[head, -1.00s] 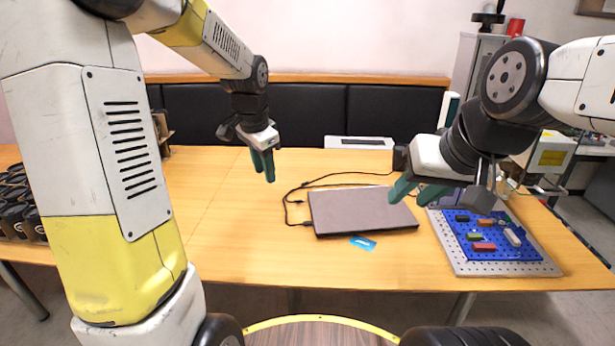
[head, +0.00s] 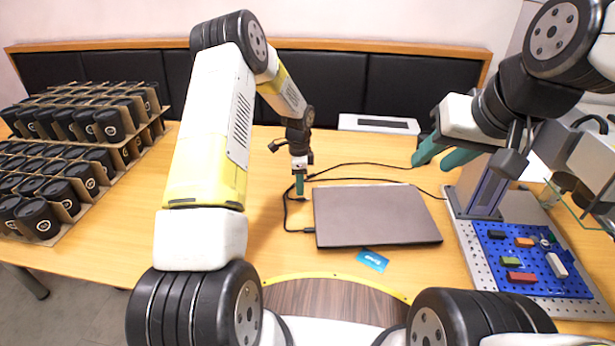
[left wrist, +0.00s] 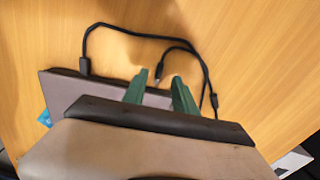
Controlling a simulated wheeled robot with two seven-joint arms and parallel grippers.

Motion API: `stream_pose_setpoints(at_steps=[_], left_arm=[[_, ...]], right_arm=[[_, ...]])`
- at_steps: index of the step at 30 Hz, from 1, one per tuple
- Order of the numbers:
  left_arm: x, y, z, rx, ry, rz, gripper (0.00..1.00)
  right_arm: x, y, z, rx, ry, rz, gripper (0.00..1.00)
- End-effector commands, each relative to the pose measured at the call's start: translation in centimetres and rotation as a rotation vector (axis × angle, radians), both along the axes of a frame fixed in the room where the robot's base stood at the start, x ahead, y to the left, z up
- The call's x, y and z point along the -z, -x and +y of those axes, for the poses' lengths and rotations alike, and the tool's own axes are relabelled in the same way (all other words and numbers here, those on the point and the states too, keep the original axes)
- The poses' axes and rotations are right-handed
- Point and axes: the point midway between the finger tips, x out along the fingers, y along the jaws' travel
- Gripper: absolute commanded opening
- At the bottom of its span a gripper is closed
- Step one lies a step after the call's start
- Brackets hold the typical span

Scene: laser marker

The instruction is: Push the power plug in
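A grey closed laptop (head: 375,215) lies on the table. A black plug (head: 308,230) on a cable meets its left edge. I cannot tell how deep it sits; it also shows in the left wrist view (left wrist: 85,67). A second black cable end (left wrist: 158,76) lies in the left wrist view, near and beyond my left fingers. My left gripper (head: 299,186) points down above the cable, left of the laptop. In the left wrist view its green fingers (left wrist: 161,92) are apart with nothing gripped. My right gripper (head: 442,153) is open and empty above the table, right of the laptop.
A blue card (head: 372,260) lies in front of the laptop. A perforated plate with a blue brick board (head: 520,285) stands at right. Racks of black cups (head: 75,150) fill the left. A white device (head: 380,123) is at the back. Table left of the cable is clear.

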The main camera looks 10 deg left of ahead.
Motion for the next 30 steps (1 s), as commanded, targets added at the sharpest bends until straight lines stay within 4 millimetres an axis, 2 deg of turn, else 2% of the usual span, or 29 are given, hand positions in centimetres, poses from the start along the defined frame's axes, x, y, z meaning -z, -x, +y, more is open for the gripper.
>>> stream_pose_setpoints(at_steps=[3,9,19,24,30], left_arm=[[2.0,0.1,0.0,0.0,-0.001,0.002,0.34],[4.1,0.0,0.0,-0.001,-0.001,0.0,0.34],[4.5,0.0,0.0,-0.002,0.0,-0.001,0.34],[4.5,0.0,0.0,-0.002,0.0,-0.001,0.0],[4.4,0.0,0.0,-0.002,0.0,-0.001,0.0]], right_arm=[[0.0,0.0,0.0,0.0,0.0,0.0,0.36],[0.0,0.0,0.0,0.0,0.0,0.0,0.36],[0.0,0.0,0.0,0.0,0.0,0.0,0.36],[0.0,0.0,0.0,0.0,0.0,0.0,0.36],[0.0,0.0,0.0,0.0,0.0,0.001,0.36]])
